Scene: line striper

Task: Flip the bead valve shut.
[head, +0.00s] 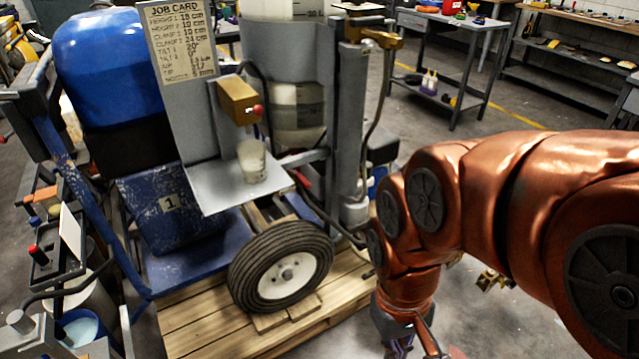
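A brass-coloured block with a red ball knob (240,101) sits on the grey panel of the line striper, below the job card. It looks like the bead valve, but no label shows this. The red knob (258,109) points toward the front right. A clear cup (251,161) with pale contents stands below the block on a grey shelf (222,189). I cannot tell whether anything flows. My gripper (402,346) is at the bottom edge, low and to the right of the wheel, well apart from the block. Its fingers are mostly cut off by the frame.
The striper stands on a wooden pallet (200,318) with a black-tyred wheel (281,267) in front. A grey post with a brass fitting (382,39) rises right of the block. A cart with tools and cans (40,268) is at left. Workbenches (455,25) stand far behind.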

